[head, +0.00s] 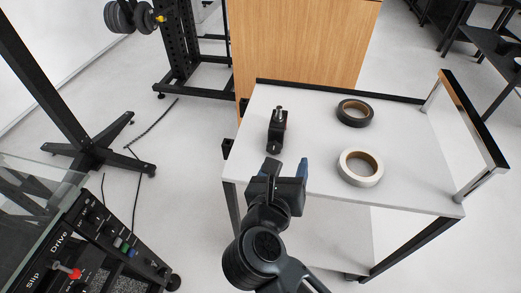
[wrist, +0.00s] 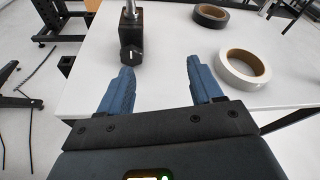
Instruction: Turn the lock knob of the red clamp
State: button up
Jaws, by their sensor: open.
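The clamp (head: 278,128) stands on the white table near its left edge. In the wrist view the clamp (wrist: 131,30) is ahead and left of centre. Its black knob (wrist: 131,55) faces my gripper, with a light mark on it. My gripper (head: 288,167) is open and empty, in front of the clamp and apart from it. In the wrist view the blue fingers of my gripper (wrist: 158,75) are spread wide, with the knob beyond the left finger.
A white tape roll (head: 346,174) and a black tape roll (head: 342,112) lie on the white table (head: 310,110), right of the clamp. A wooden panel (head: 300,45) stands behind the table. The tabletop between clamp and rolls is clear.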

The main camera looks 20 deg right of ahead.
aim_at(273, 148)
jog(key=shift+m+g+y, duration=0.3)
jog(key=shift+m+y, duration=0.2)
jog(key=shift+y, duration=0.2)
jog(key=w+a, duration=0.2)
jog(key=a, duration=0.1)
jog(key=shift+w+a+f, duration=0.1)
jog(key=shift+w+f, duration=0.25)
jog(key=shift+f, duration=0.05)
jog(key=x, duration=0.7)
jog(key=shift+w+f, duration=0.15)
jog(key=c, duration=1)
jog(key=shift+c, duration=0.3)
